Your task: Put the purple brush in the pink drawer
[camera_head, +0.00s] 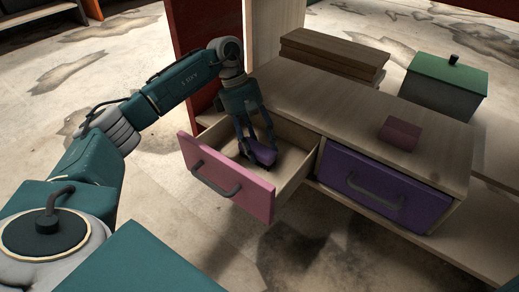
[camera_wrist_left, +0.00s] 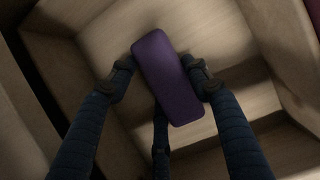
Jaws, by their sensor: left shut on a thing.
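The purple brush (camera_head: 262,150) is held by my left gripper (camera_head: 260,157), whose fingers are shut on it. The gripper reaches down into the open pink drawer (camera_head: 225,180), which is pulled out from the wooden unit. In the left wrist view the purple brush (camera_wrist_left: 167,76) sits between the fingers of my left gripper (camera_wrist_left: 165,88), with the drawer's pale wooden floor and walls around it. I cannot tell whether the brush touches the drawer floor. My right gripper is not in view.
A closed purple drawer (camera_head: 370,182) is to the right of the pink one. Brown boards (camera_head: 333,55) and a green-lidded box (camera_head: 446,80) are behind. Open floor lies in front.

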